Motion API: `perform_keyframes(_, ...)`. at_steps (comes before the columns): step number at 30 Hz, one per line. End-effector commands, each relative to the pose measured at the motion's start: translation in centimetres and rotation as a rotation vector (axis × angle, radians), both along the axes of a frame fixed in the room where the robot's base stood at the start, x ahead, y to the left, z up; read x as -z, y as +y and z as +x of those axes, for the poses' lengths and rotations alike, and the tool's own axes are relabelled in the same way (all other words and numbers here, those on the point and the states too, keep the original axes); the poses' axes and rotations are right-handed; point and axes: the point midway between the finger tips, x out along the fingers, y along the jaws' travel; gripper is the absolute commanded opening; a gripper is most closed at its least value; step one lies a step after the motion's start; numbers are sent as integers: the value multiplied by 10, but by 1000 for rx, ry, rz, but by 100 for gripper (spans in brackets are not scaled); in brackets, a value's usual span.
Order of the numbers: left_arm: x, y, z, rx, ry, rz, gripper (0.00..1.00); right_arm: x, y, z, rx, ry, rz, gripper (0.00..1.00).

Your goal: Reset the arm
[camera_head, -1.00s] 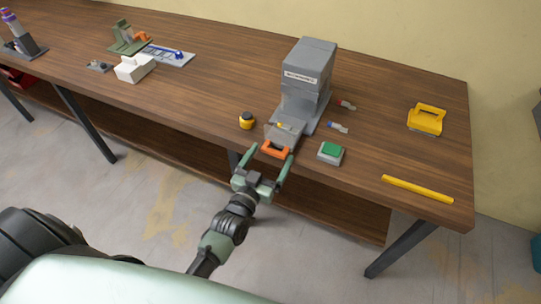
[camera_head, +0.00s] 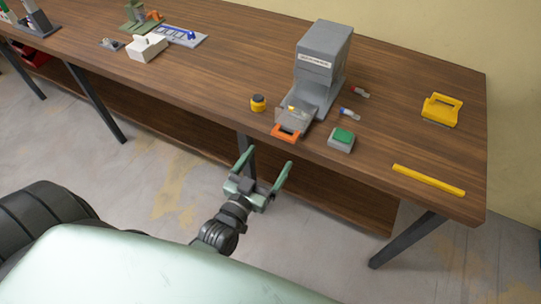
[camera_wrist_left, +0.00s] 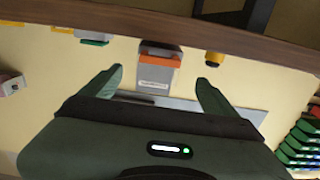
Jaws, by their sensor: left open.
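My left gripper (camera_head: 266,168) is open and empty, with its two green fingers spread. It is in front of the table's front edge, below and apart from the orange handle (camera_head: 286,133) of the grey machine (camera_head: 321,62). In the left wrist view the spread fingers (camera_wrist_left: 160,82) point toward the table edge, with the orange handle (camera_wrist_left: 161,60) beyond them and nothing between them. My right gripper is not seen in either view.
The floor (camera_head: 170,190) in front is clear.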

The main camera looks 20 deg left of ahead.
Motion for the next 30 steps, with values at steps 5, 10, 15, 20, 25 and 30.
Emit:
perform_keyframes(5, 0, 0, 0, 0, 0, 0, 89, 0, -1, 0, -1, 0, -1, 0)
perform_keyframes(10, 0, 0, 0, 0, 0, 0, 89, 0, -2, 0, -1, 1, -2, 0)
perform_keyframes(15, 6, -1, 0, 3, 14, 0, 89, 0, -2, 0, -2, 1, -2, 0)
perform_keyframes(20, 68, -8, -7, 25, 147, 9, 89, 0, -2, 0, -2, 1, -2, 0)
perform_keyframes(25, 187, -17, -43, 66, 423, 31, 89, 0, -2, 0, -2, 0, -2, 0)
perform_keyframes(30, 299, -19, -111, 100, 718, 64, 89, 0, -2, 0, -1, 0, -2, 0)
